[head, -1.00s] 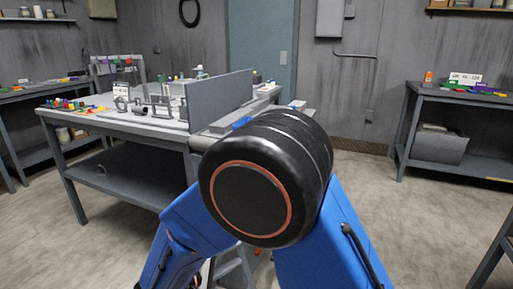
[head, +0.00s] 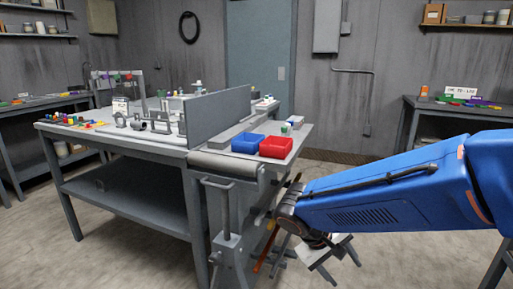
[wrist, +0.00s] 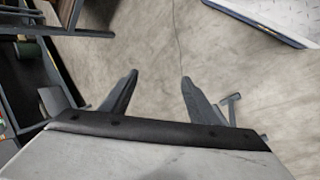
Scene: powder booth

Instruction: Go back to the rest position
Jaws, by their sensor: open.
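My gripper (head: 330,262) hangs low in the head view, just right of the near end of the workbench (head: 125,150), with my blue arm reaching in from the right. In the wrist view my gripper (wrist: 158,82) shows two dark fingers spread apart with bare floor between them. It is open and holds nothing.
A grey upright panel (head: 219,114) divides the bench top. A shelf table (head: 450,112) stands at the right wall. The floor (head: 130,255) in front is clear.

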